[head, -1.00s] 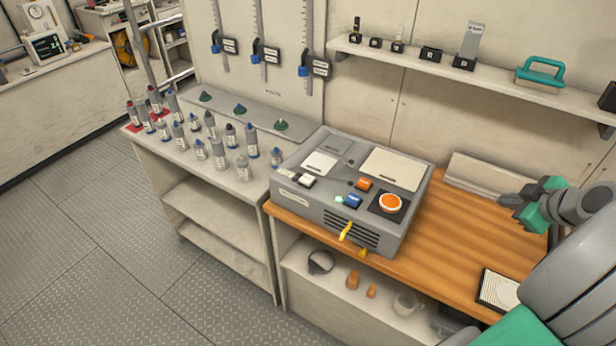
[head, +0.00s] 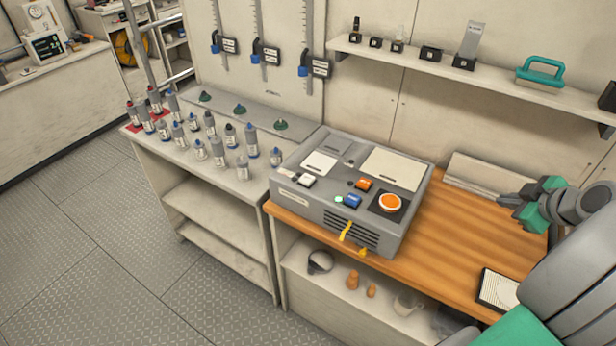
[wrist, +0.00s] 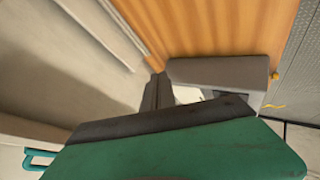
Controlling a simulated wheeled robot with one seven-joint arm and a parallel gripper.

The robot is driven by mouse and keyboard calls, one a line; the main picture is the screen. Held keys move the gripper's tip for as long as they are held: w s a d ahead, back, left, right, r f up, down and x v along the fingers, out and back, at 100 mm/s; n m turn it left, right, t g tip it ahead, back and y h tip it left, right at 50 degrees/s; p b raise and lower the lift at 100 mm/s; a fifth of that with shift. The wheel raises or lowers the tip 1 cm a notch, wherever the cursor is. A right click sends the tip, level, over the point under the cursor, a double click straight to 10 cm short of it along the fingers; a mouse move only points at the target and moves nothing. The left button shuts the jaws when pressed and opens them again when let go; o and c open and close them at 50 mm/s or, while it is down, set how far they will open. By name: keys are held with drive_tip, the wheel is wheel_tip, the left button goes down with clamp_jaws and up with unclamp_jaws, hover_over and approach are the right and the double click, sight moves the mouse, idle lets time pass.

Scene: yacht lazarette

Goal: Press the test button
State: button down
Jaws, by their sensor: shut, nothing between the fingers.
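A grey control box (head: 320,205) sits on the wooden worktop. Its sloped top carries a white button (head: 306,180), an orange button (head: 364,184), a blue button (head: 352,201) and a large round orange button (head: 390,203) on a black square. I cannot read which one is labelled test. My gripper (head: 506,200) is shut and empty, above the right part of the worktop, to the right of the box and apart from it. In the wrist view the dark fingers (wrist: 157,90) point toward the grey box (wrist: 225,72), whose buttons are mostly hidden.
Several bottles (head: 220,150) stand on the bench to the left. A shelf (head: 480,75) with small items and a teal handle (head: 540,72) runs along the wall. A white-topped pad (head: 497,290) lies at the worktop's front right. The wooden surface (head: 450,235) between box and gripper is clear.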

drive_tip(key=w+a+m+g, duration=0.2)
drive_tip(key=a, duration=0.8)
drive_tip(key=s+a+f+m+g, duration=0.1)
drive_tip(key=s+a+m, duration=0.2)
drive_tip(key=a, duration=0.7)
drive_tip(key=s+a+f+m+g, duration=0.2)
drive_tip(key=s+a+m, duration=0.2)
drive_tip(key=s+a, duration=0.4)
drive_tip(key=a, duration=0.3)
drive_tip(key=shift+s+g, duration=0.25)
drive_tip(key=shift+g, duration=0.05)
